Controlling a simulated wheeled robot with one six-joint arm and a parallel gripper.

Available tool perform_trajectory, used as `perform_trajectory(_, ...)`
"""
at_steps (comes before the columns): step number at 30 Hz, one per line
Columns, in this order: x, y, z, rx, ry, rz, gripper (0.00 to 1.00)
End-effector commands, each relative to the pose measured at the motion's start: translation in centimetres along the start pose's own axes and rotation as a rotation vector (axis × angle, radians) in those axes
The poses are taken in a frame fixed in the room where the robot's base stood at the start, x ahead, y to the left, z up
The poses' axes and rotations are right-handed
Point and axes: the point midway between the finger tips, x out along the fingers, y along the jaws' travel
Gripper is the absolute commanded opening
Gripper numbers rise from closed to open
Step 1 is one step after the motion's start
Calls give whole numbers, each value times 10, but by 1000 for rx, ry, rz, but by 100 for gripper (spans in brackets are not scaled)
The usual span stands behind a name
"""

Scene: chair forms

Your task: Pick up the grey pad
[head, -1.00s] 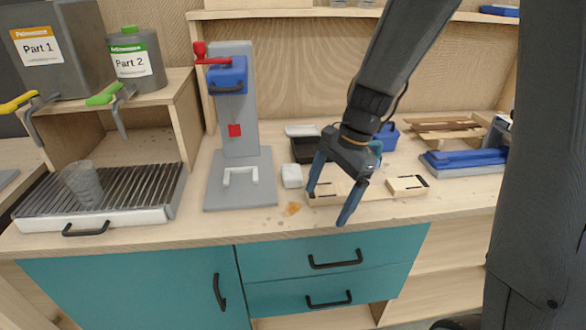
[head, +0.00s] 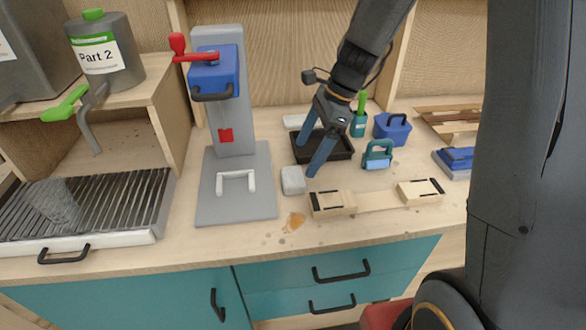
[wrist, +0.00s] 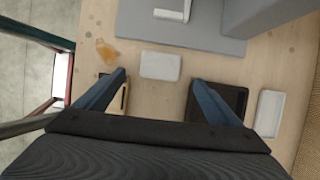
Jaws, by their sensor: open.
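A small light grey pad (head: 293,180) lies on the bench, just right of the press base in the head view. In the wrist view the pad (wrist: 160,66) lies ahead of the gap between the fingertips. My gripper (head: 307,157) is open and empty, with blue fingers. In the head view one finger is by the black tray and the other is just right of the pad. In the wrist view the fingers (wrist: 159,80) are on either side of the pad's line. A second pale flat pad (head: 297,122) lies behind the black tray, and also shows in the wrist view (wrist: 269,114).
The grey press (head: 264,190) with a red lever stands left of the pad. A black tray (head: 340,156) is behind it and a wooden fixture (head: 365,201) to the right. An orange-brown stain (head: 295,222) marks the bench in front.

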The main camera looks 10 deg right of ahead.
Motion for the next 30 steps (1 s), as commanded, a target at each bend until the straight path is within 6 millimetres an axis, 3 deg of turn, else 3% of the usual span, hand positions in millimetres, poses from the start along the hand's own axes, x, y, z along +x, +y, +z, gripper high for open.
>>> perform_trajectory(11, 28, 0, -8, 20, 0, -5, 88)
perform_trajectory(21, 69, 1, -4, 17, 1, -4, 88)
perform_trajectory(30, 74, 0, -3, 15, 2, -6, 88)
